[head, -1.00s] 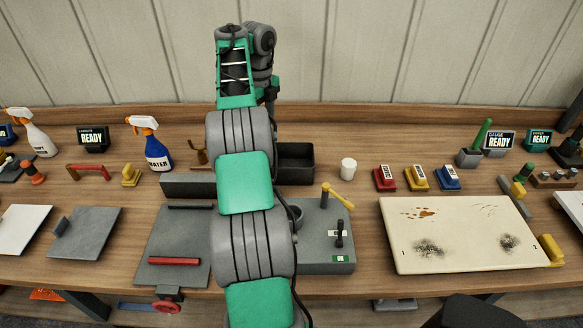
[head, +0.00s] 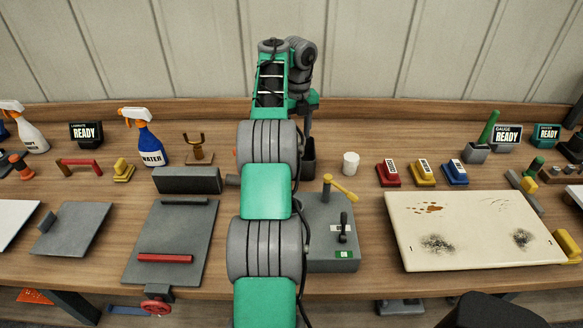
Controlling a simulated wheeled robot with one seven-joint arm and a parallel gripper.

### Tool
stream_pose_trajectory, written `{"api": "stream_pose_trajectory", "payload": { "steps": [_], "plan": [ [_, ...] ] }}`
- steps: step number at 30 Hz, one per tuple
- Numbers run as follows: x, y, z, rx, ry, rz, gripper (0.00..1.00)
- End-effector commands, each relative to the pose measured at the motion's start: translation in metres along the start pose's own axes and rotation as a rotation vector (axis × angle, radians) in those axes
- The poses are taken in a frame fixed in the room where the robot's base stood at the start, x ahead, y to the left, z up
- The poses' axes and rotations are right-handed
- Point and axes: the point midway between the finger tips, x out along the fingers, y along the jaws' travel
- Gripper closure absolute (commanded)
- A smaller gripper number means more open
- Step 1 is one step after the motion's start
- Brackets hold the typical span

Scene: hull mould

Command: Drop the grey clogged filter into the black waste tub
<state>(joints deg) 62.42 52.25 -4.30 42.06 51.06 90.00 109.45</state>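My arm runs up the middle of the head view and hides much behind it. My gripper (head: 308,128) points down just right of the upper arm, small and dark; its fingers cannot be made out. Directly below it is a dark, open-looking container (head: 309,160), probably the black waste tub, mostly covered by my arm. No grey clogged filter can be made out, and whether my gripper holds it cannot be told. A short grey stub (head: 232,181) shows left of my arm, beside a dark grey block (head: 187,180); what it belongs to is hidden.
A grey machine box (head: 330,255) with a yellow-handled lever (head: 341,188) stands right of my arm. A white cup (head: 351,163) and coloured blocks (head: 422,174) are farther right. A spray bottle (head: 145,140) and wooden stand (head: 197,150) are left. A cream board (head: 470,225) fills the right front.

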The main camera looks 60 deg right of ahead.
Motion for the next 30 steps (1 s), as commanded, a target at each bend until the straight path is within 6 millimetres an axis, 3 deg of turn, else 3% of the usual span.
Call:
{"api": "stream_pose_trajectory", "payload": {
  "steps": [5, 6, 14, 23, 30],
  "plan": [
    [-0.002, 0.0, 0.0, -0.001, -0.001, 0.0, 0.94],
    [-0.002, 0.0, 0.0, -0.001, -0.001, 0.0, 0.52],
    [-0.002, 0.0, 0.0, -0.001, 0.0, 0.0, 0.31],
    [-0.007, 0.0, 0.0, -0.001, -0.001, 0.0, 0.3],
    [-0.058, 0.0, -0.001, -0.001, -0.001, 0.0, 0.3]
  ]
}}
